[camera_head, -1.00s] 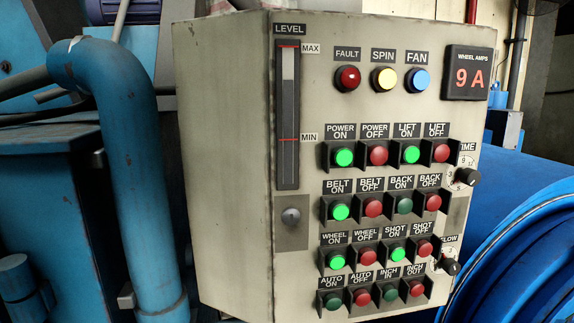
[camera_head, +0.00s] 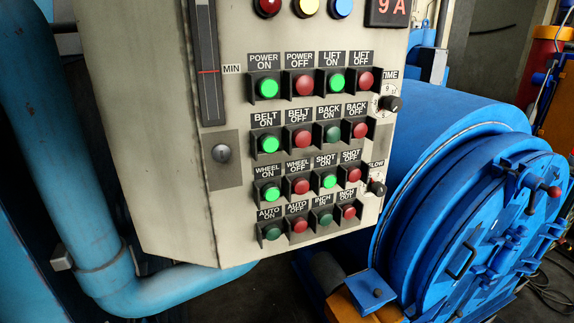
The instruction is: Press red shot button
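The red SHOT OFF button (camera_head: 354,174) is in the third button row of the control panel (camera_head: 160,130), at the right end, under its SHOT OFF label. The green SHOT ON button (camera_head: 329,181) beside it is lit. The red button looks dimmer than the lit green ones. Neither of my grippers shows in the head view, so nothing is seen touching the buttons.
Black guards flank the buttons. The FLOW knob (camera_head: 377,187) sits close right of the SHOT OFF button, and the TIME knob (camera_head: 390,103) is higher. A blue drum (camera_head: 440,140) with a round door stands right. A blue pipe (camera_head: 60,150) runs down the left.

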